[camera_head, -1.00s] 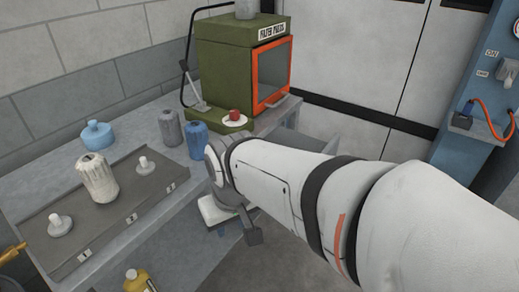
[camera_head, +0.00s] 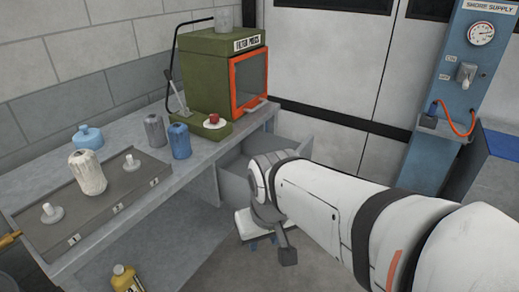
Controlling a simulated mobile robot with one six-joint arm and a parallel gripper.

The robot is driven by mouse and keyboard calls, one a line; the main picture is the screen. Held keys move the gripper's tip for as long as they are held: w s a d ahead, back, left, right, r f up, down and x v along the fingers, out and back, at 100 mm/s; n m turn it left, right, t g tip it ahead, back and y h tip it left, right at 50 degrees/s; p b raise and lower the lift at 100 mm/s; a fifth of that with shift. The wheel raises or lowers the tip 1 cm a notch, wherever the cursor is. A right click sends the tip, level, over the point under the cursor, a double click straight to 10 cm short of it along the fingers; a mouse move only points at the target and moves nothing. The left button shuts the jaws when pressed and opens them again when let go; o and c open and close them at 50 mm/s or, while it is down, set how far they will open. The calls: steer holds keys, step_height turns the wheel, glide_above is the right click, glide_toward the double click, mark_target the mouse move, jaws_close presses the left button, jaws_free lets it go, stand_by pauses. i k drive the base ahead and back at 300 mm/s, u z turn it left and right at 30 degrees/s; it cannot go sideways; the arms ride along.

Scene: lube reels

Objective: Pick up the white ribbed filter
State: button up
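The white ribbed filter (camera_head: 88,172) stands upright on the grey numbered tray (camera_head: 100,208) on the bench at the left. It sits between two pale pegs, a near one (camera_head: 51,212) and a far one (camera_head: 131,162). My gripper (camera_head: 287,256) hangs off the bench to the right, well apart from the filter. Its fingers are too small and turned away to tell whether it is open or shut.
A blue jug (camera_head: 87,137), a grey filter (camera_head: 155,130) and a blue filter (camera_head: 179,140) stand behind the tray. A green press (camera_head: 208,68) with an orange-framed door stands at the bench's far end. A yellow bottle (camera_head: 126,278) is low in front. The floor (camera_head: 195,265) before the bench is partly clear.

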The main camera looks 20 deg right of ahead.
mark_target(94, 184)
steer(key=z, duration=0.7)
steer(key=i, duration=0.9)
steer(key=z, duration=0.25)
steer(key=k, duration=0.35)
steer(key=u, duration=2.25)
steer(key=k, duration=0.4)
steer(key=u, duration=0.05)
